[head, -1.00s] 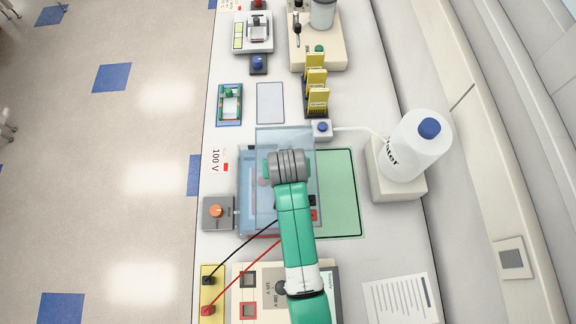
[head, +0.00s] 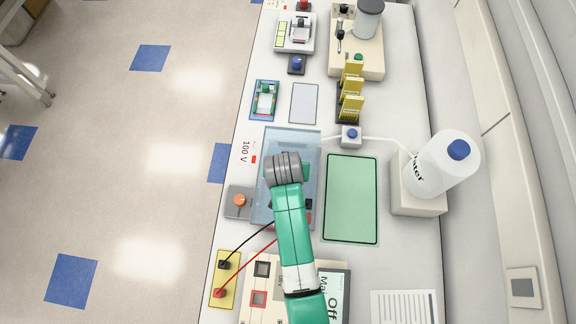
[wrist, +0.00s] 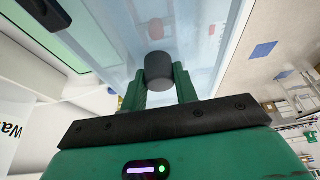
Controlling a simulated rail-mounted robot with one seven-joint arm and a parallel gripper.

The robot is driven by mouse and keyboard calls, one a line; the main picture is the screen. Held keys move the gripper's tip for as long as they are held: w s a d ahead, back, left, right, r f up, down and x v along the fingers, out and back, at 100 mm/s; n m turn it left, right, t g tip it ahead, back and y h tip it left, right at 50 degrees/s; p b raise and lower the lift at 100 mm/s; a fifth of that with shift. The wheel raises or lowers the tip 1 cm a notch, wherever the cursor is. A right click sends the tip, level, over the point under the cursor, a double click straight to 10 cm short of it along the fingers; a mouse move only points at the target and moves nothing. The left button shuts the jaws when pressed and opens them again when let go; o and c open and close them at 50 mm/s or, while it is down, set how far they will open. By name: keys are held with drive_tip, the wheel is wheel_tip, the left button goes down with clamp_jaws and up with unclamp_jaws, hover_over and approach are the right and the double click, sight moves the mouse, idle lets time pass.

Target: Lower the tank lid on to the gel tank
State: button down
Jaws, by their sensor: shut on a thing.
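The clear bluish tank lid (head: 290,138) shows in the head view, over the gel tank (head: 261,208). The tank is mostly covered by the lid and my arm, and their outlines nearly coincide from above. My gripper (wrist: 158,78) is shut on the lid's dark round knob (wrist: 158,66) in the wrist view. The lid's pale sheet (wrist: 115,40) spreads beyond the fingers there.
A green mat (head: 350,198) lies clear to the right of the tank. A water bottle (head: 440,165) stands further right. A box with an orange knob (head: 239,201) is close on the left. Black and red leads (head: 247,270) run from the yellow panel (head: 226,262) towards the tank.

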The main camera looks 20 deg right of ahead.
wheel_tip(320, 180, down, 4)
drive_tip(key=shift+f+b, duration=0.1)
drive_tip(key=shift+b, duration=1.05)
drive_tip(key=shift+p, duration=0.7)
idle(0.4)
drive_tip(key=shift+f+b, duration=0.85)
drive_tip(key=shift+f, duration=0.25)
drive_tip(key=c, duration=1)
unclamp_jaws()
drive_tip(key=v, duration=0.7)
drive_tip(key=shift+a+r, duration=0.1)
drive_tip(key=shift+r, duration=0.3)
